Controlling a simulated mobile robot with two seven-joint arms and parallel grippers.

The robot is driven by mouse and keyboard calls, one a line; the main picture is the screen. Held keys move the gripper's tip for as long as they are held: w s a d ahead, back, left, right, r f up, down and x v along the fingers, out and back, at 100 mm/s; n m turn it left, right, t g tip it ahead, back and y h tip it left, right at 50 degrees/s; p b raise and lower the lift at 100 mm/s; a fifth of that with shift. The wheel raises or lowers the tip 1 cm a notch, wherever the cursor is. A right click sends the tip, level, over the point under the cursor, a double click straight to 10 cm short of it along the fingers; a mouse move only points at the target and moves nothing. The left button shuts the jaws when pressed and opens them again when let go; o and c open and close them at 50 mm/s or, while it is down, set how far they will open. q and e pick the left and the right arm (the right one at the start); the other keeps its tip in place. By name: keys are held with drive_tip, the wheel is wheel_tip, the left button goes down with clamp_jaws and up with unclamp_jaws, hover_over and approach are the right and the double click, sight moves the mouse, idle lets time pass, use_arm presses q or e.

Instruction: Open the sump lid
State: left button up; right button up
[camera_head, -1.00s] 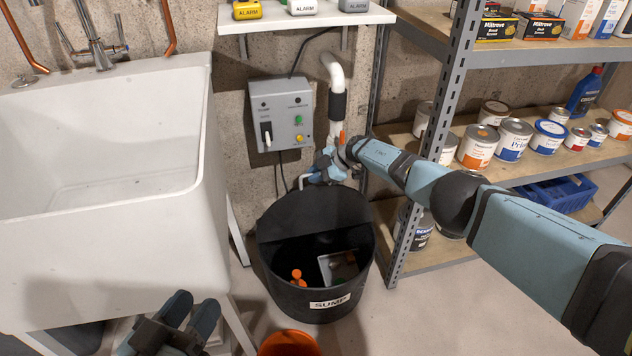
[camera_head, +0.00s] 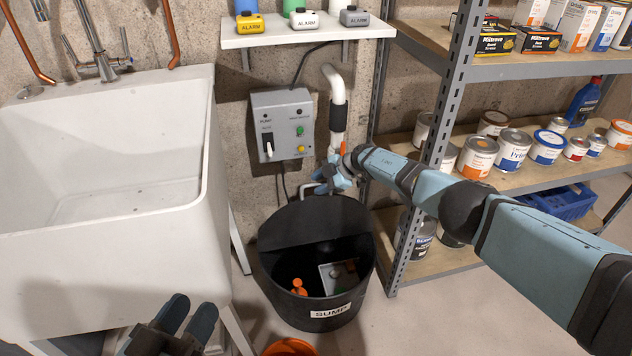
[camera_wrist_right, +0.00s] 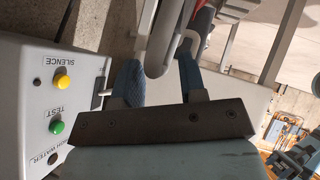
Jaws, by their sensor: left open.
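The black sump basin (camera_head: 318,318) stands on the floor right of the sink, with a SUMP label on its front. A dark panel, apparently the lid (camera_head: 312,228), slopes up at the back of the basin. The front is open and shows an orange float (camera_head: 299,286) and a grey pump (camera_head: 340,272). My right gripper (camera_head: 330,178) is behind the basin's far rim, by the white pipe. My left gripper (camera_head: 187,308) is open and empty by the sink's lower front.
A grey alarm box (camera_head: 284,125) hangs on the wall left of the white pipe (camera_head: 335,95). The sink (camera_head: 100,250) blocks the left. A metal shelf post (camera_head: 432,150) and paint cans stand to the right. An orange bucket (camera_head: 291,346) is on the floor in front.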

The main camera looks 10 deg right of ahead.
use_arm(q)
wheel_tip(320, 180, up, 6)
drive_tip(key=t+p, duration=0.2)
drive_tip(key=p, duration=0.2)
wheel_tip(320, 180, down, 6)
drive_tip(key=a+g+y+p, duration=0.2)
drive_tip(key=p, duration=0.1)
drive_tip(key=shift+s+a+f+n+g+y, duration=0.2)
drive_tip(key=shift+a+n+g+y, duration=0.1)
drive_tip(key=shift+a+n+g, duration=0.1)
use_arm(e)
drive_tip(key=v, duration=1.2)
drive_tip(key=shift+d, duration=0.1)
